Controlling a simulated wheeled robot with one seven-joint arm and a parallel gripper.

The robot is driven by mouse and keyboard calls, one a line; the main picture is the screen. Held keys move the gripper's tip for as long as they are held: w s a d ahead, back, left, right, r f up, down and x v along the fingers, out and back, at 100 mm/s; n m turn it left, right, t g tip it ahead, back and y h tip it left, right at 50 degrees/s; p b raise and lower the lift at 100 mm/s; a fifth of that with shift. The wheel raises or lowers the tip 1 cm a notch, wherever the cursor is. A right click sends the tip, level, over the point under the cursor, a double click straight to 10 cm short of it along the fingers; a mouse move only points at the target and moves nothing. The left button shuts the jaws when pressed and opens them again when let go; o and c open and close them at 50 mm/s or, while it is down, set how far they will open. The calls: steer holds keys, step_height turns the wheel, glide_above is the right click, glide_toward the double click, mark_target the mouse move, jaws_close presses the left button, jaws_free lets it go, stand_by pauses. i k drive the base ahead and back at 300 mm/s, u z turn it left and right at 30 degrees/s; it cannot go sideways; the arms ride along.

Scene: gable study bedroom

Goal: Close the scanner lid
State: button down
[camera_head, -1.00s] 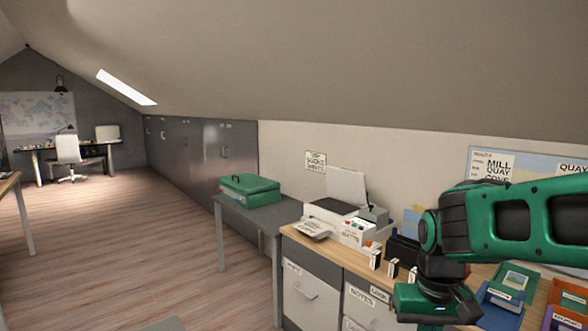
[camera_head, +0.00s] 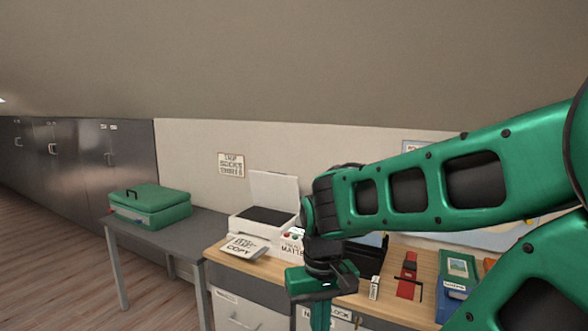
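The white scanner (camera_head: 255,222) stands on the wooden desk top, left of my arm. Its white lid (camera_head: 274,190) is raised, standing up at the back, and the dark glass bed shows. My gripper (camera_head: 320,316) hangs in front of the desk, to the right of and nearer than the scanner. It points down, and its fingertips run out of the bottom of the picture, so whether it is open or shut does not show.
A green case (camera_head: 150,207) rests on the grey table (camera_head: 190,232) at left. A black tray (camera_head: 372,258), a red item (camera_head: 408,276) and a blue-framed item (camera_head: 457,273) are on the desk at right. The ceiling slopes low above.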

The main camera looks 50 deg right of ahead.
mark_target(279, 190)
steer(key=z, duration=0.3)
steer(key=i, duration=0.5)
steer(key=z, duration=0.4)
